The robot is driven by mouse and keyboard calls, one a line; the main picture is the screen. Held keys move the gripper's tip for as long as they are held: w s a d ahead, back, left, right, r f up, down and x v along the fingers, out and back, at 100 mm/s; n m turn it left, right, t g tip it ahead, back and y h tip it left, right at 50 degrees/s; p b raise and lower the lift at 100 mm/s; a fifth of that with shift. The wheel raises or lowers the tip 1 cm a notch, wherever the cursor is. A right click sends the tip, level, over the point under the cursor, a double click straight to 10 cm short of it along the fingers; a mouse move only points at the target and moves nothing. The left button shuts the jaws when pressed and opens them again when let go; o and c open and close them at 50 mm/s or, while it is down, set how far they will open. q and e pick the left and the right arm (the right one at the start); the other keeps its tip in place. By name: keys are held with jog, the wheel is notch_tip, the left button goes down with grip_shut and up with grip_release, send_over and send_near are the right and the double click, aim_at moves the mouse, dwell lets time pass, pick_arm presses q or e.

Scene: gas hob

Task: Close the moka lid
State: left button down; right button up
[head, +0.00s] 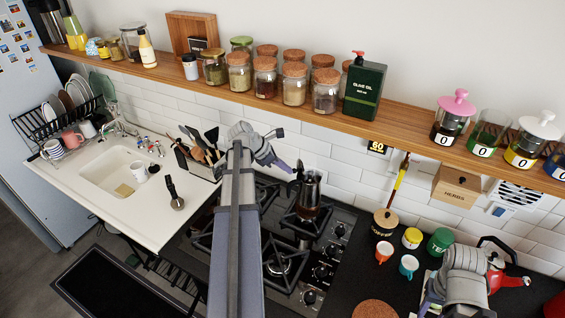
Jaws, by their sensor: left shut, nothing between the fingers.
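The moka pot (308,196) stands upright on a back burner of the gas hob (262,292). It is dark and shiny, with a small dark piece at its upper left that may be the lid; its angle is too small to tell. My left gripper (288,169) is shut and empty, just left of the pot's top. I cannot tell whether it touches the pot. My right gripper (430,296) is low at the right over the dark counter, away from the pot; its fingers are too unclear to read.
A wooden shelf (400,117) with jars and a green olive oil bottle (363,88) runs above the hob. A utensil holder (195,163) and sink (115,177) are at the left. Cups, a green tea tin (439,242) and a red-handled item (505,281) are at the right.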

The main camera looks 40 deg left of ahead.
aim_at(299, 169)
pick_arm(q)
jog(key=w+g+p, duration=0.1)
jog(key=w+d+r+g+y+p, duration=0.1)
jog(key=p, duration=0.1)
jog(key=shift+r+g, duration=0.25)
jog(key=shift+g, duration=0.05)
jog(key=shift+w+y, duration=0.1)
jog(key=shift+y, duration=0.2)
jog(key=shift+w+d+p, duration=0.25)
jog(key=shift+p, duration=0.05)
jog(key=shift+w, duration=0.1)
jog(key=shift+r, duration=0.1)
